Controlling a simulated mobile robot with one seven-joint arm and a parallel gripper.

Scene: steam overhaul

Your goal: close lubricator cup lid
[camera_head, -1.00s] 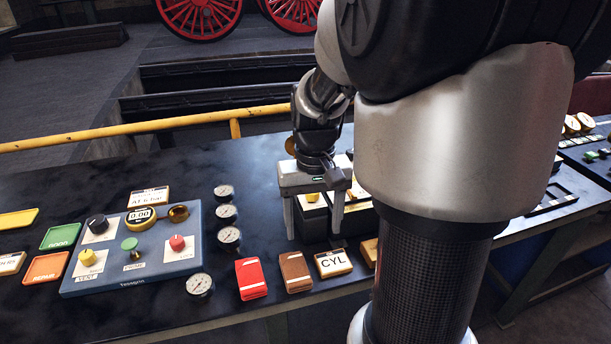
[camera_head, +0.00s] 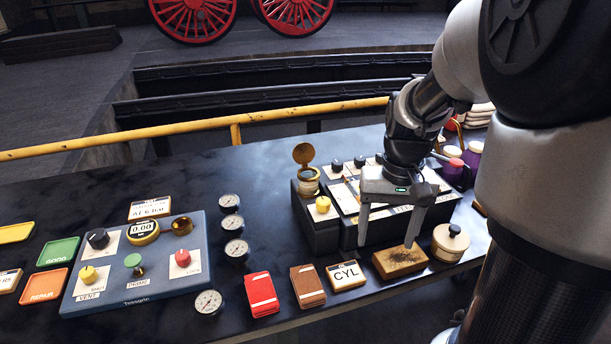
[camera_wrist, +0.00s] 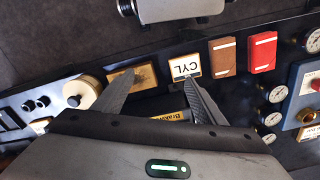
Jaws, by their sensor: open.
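The lubricator cup (camera_head: 308,184) is a brass cup on the left back corner of a dark box (camera_head: 322,226) on the bench. Its round brass lid (camera_head: 303,154) stands open, upright above the cup. My gripper (camera_head: 386,243) is open and empty, its fingers pointing down at the front of the dark box, to the right of the cup and nearer the bench's front edge. In the wrist view the spread fingers (camera_wrist: 160,82) show over the bench; I cannot make out the cup there.
A yellow knob (camera_head: 323,204) stands just in front of the cup. A bristled wooden block (camera_head: 400,261), a CYL plate (camera_head: 346,275) and a lidded round pot (camera_head: 450,241) lie along the front. Gauges (camera_head: 230,226) and a blue panel (camera_head: 130,285) are left; a yellow rail (camera_head: 200,119) runs behind.

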